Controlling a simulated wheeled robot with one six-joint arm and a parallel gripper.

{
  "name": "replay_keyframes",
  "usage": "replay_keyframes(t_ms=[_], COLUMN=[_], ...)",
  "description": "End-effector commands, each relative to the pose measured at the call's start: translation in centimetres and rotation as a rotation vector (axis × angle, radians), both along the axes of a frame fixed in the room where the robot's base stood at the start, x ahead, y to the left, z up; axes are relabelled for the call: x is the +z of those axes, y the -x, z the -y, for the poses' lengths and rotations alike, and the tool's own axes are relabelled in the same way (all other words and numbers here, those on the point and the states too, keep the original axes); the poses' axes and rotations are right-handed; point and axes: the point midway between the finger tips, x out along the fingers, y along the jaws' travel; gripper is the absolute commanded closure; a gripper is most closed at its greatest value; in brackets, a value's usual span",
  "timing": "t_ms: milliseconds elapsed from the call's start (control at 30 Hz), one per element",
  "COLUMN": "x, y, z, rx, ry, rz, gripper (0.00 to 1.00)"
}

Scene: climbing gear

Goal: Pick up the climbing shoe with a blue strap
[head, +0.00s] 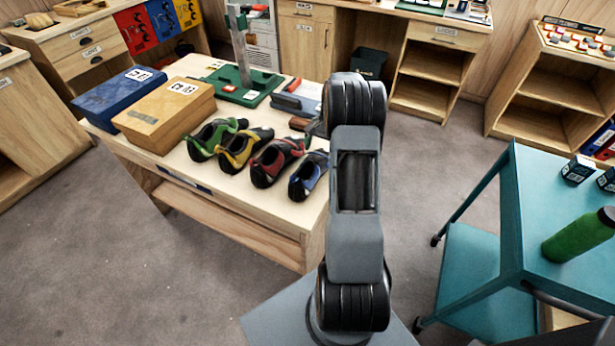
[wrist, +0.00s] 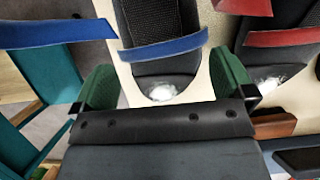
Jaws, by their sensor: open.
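The climbing shoe with a blue strap (head: 308,178) is dark with blue trim. It sits at the right end of a row of shoes on the wooden table. In the wrist view the blue-strapped shoe (wrist: 165,48) lies ahead of my gripper (wrist: 166,82), with its near end between the two green finger pads. The jaws are open, with a gap visible on both sides of the shoe. My gripper is hidden behind my arm in the head view. The red-strapped shoe (head: 276,160) is just left of the blue one; it shows at right in the wrist view (wrist: 285,38).
A yellow shoe (head: 245,148) and a green shoe (head: 213,138) continue the row. A tan box (head: 165,112), a blue box (head: 118,92) and a green stand (head: 245,90) occupy the table behind. A teal cart (head: 545,215) with a green bottle (head: 580,233) stands at right.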

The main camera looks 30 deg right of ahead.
Motion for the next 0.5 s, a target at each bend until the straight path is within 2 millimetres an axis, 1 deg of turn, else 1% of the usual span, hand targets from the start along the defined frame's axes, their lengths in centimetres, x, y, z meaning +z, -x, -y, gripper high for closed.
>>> replay_keyframes(t_ms=[200, 300, 400, 500], x=[-2.7, -3.8, -4.4, -4.6], y=[0.4, 0.5, 0.7, 0.7], z=[-1.0, -1.4, -1.6, -1.6], rx=[0.003, 0.004, 0.004, 0.004], ry=[-0.003, -0.003, -0.002, -0.001], rz=[-0.005, -0.003, -0.003, -0.002], gripper=[0.00, 0.00, 0.00, 0.00])
